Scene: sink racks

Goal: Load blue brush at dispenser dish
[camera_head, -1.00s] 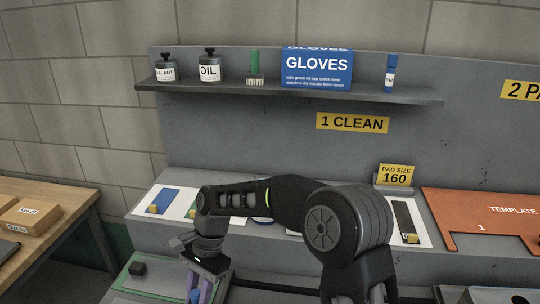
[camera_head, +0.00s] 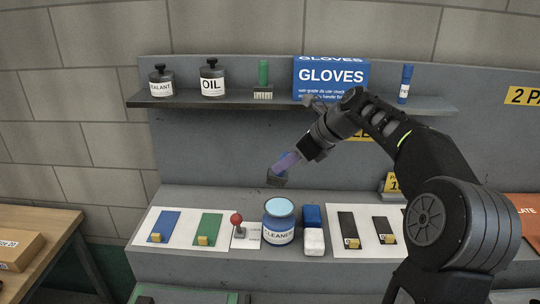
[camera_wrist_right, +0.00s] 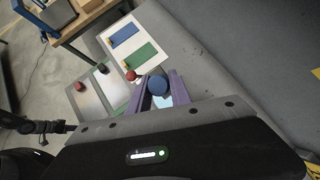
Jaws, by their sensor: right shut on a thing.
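My right gripper (camera_head: 289,162) comes in from the right, with its purple fingers pointing down and left. It is shut on the blue brush (camera_head: 284,155), whose dark end (camera_head: 277,180) hangs below the fingers. In the wrist view the round blue top of the brush (camera_wrist_right: 158,85) sits between the purple fingers. The dispenser is a blue jar labelled CLEANER (camera_head: 279,235) with a light blue dish (camera_head: 279,207) on top. The brush is held above the dish and apart from it.
Left of the jar are a red-knobbed lever (camera_head: 237,219), a green pad (camera_head: 208,227) and a blue pad (camera_head: 165,224). A blue and white block (camera_head: 313,238) stands close on its right. The shelf (camera_head: 220,101) above holds bottles, a green brush and a gloves box.

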